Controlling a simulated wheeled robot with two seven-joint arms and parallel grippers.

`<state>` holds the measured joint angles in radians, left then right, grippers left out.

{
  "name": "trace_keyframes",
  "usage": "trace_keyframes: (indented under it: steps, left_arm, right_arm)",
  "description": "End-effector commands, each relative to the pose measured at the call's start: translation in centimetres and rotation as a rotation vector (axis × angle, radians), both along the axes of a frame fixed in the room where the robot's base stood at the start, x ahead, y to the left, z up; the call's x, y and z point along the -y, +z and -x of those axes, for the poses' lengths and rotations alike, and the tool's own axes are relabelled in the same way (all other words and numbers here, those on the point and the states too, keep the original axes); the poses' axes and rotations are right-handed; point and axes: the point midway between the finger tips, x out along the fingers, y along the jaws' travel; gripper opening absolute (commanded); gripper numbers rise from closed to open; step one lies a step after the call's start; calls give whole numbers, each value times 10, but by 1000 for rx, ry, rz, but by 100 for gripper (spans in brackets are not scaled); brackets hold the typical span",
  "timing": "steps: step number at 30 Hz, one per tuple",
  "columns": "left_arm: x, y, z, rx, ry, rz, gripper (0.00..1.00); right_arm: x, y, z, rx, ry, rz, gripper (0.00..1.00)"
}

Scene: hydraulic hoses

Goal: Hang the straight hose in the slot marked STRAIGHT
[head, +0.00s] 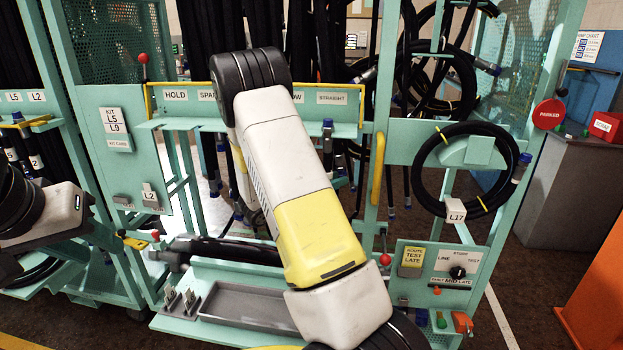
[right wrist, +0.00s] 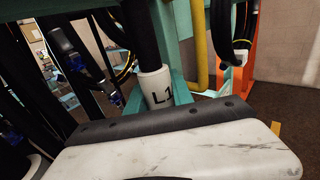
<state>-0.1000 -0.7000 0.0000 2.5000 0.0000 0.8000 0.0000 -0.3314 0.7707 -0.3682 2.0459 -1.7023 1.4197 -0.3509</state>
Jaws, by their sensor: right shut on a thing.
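The STRAIGHT label (head: 331,98) is on the rack's upper rail in the head view, right of my right arm. A hose end with a blue fitting (head: 328,126) is just below this label; whether it is seated in the slot I cannot tell. My right arm crosses the middle of the head view and hides its own gripper there. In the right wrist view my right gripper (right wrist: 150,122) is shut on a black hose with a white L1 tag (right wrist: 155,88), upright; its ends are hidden. My left gripper (head: 70,205) is at the left edge, away from the slots; its fingers are unclear.
HOLD (head: 175,95) and SPARE labels are left of my arm, which partly covers another label. A coiled hose tagged L17 (head: 455,213) hangs at right. A grey tray (head: 245,308) is below. A yellow handle (head: 377,168) and the rack posts stand close by.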

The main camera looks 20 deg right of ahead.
Motion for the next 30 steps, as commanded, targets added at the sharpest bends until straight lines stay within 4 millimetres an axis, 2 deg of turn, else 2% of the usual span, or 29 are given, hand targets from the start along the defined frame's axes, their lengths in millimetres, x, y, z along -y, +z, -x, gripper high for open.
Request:
trace_keyframes:
  steps: [8,9,12,13,23,26,30]
  left_arm:
    - [0,0,0,0,0,0,36]
    - [0,0,0,0,0,0,36]
    - [0,0,0,0,0,0,36]
    - [0,0,0,0,0,0,36]
    - [0,0,0,0,0,0,36]
    - [0,0,0,0,0,0,36]
    - [0,0,0,0,0,0,36]
  right_arm:
    - [0,1,0,1,0,1,0]
    - [0,1,0,1,0,1,30]
    - [0,0,0,1,0,1,49]
    - [0,0,0,0,0,1,53]
    - [-3,0,0,-1,1,-1,53]
    - [-13,-1,2,-1,3,-1,53]
    - [-37,0,8,-1,5,-1,53]
